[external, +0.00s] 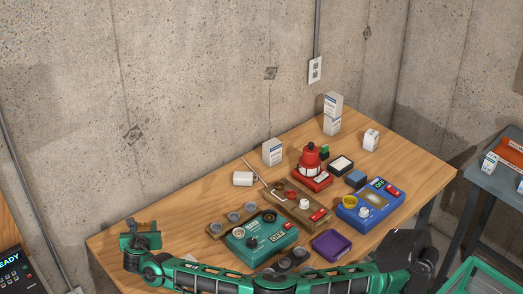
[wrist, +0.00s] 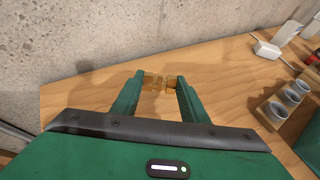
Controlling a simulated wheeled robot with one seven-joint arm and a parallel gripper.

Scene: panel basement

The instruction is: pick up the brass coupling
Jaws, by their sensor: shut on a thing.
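The brass coupling (wrist: 160,82) is a small gold-coloured ribbed piece, held between the two green fingers of my gripper (wrist: 159,84) in the wrist view. My gripper is shut on it, with a finger at each end. In the external view my gripper (external: 141,232) is over the left part of the wooden table, and the fingers largely hide the coupling there. I cannot tell exactly how high it is above the tabletop.
On the table (external: 118,243), a wooden block with several grey cups (external: 234,218) lies right of my gripper. Beyond are a green device (external: 258,240), a red device (external: 311,165), a blue device (external: 371,207) and a purple tray (external: 331,245). The concrete wall (external: 190,90) rises behind. The table's left part is clear.

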